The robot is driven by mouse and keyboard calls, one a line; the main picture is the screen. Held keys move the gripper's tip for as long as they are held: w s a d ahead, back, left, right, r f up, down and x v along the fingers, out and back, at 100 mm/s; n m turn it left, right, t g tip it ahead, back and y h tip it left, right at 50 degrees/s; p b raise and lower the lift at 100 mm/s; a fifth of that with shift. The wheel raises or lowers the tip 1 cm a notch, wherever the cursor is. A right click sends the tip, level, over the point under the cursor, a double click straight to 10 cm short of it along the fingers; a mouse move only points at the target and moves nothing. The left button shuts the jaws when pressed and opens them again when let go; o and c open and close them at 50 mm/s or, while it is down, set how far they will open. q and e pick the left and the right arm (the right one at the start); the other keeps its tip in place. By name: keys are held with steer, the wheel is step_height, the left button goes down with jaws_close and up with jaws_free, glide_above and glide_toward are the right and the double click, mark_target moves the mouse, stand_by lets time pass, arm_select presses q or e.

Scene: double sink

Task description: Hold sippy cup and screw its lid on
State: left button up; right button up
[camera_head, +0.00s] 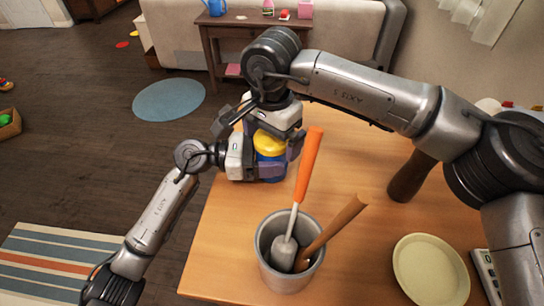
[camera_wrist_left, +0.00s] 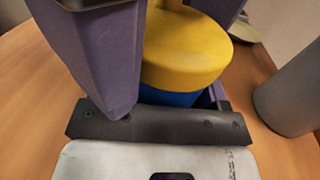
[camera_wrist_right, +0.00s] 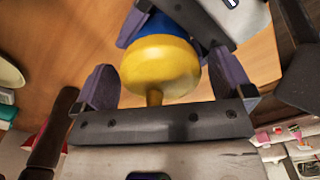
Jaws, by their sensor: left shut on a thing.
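The sippy cup has a blue body (camera_head: 271,171) and stands near the table's left edge. My left gripper (camera_head: 262,172) is shut on the body from the left. The yellow lid (camera_head: 268,143) sits on top of the body; I cannot tell how tightly it is seated. In the left wrist view the lid (camera_wrist_left: 180,55) shows above a strip of blue. My right gripper (camera_head: 272,132) is above the cup. In the right wrist view its purple fingers stand open on both sides of the lid (camera_wrist_right: 160,68), with a gap at the right finger and the spout between them.
A grey metal container (camera_head: 289,268) with an orange-handled tool (camera_head: 309,165) and a wooden handle (camera_head: 334,226) stands in front of the cup. A pale yellow plate (camera_head: 431,270) lies at the right. A dark brown object (camera_head: 410,177) stands behind the plate.

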steer(key=shift+r, duration=2.3)
steer(key=shift+c, duration=0.4)
steer(key=shift+r+n, duration=1)
steer(key=shift+r, duration=0.7)
steer(key=shift+f, duration=4)
